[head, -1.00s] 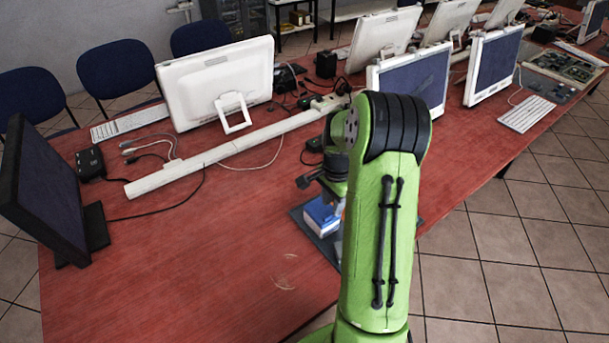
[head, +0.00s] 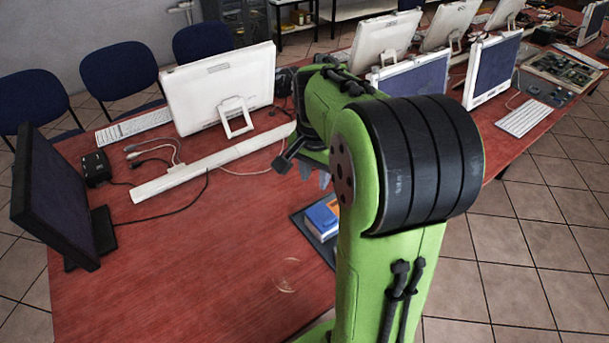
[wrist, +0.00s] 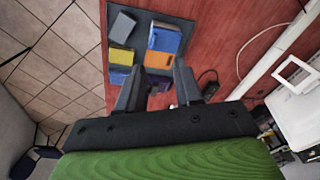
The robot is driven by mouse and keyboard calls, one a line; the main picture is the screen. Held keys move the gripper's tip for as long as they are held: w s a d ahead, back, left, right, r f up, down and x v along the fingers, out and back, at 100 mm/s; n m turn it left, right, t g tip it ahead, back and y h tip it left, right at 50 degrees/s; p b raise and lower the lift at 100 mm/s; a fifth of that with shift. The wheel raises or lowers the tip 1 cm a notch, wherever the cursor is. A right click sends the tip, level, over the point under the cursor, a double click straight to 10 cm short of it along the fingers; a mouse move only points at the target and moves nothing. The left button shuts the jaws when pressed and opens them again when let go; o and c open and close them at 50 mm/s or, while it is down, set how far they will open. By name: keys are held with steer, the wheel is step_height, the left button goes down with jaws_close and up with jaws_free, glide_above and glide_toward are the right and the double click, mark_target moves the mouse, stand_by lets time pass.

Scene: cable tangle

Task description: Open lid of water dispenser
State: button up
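I see no water dispenser or lid in either view. My gripper (wrist: 158,82) is open and empty in the wrist view, with its two dark fingers apart. In the head view, its fingertips show partly beside my green arm, above the red table. In the wrist view, a dark tray (wrist: 140,42) lies beyond the fingers. It holds a grey block (wrist: 121,27), a blue box (wrist: 163,39), a yellow block (wrist: 121,57) and an orange block (wrist: 158,60). My arm hides much of the tray in the head view.
The red table (head: 170,270) is bare at front left. A black monitor (head: 55,200) stands at its left end. A white cable channel (head: 200,170) crosses the table, with loose cables beside it. White monitors (head: 225,90) and a keyboard (head: 524,118) stand further back.

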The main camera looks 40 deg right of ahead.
steer(key=s+a+r+n, duration=0.2)
steer(key=a+r+n, duration=0.1)
steer(key=a, duration=0.1)
steer(key=shift+s+a+r+t, duration=0.15)
steer(key=shift+s+a+t, duration=0.1)
steer(key=shift+s+t, duration=0.15)
steer(key=shift+a, duration=0.1)
steer(key=s+a+r+n+t+y, duration=0.1)
steer(key=s+a+n+t, duration=0.2)
steer(key=s+a+n, duration=0.7)
steer(key=shift+s+a+t, duration=0.25)
steer(key=shift+s+t, duration=0.05)
steer(key=shift+s, duration=0.85)
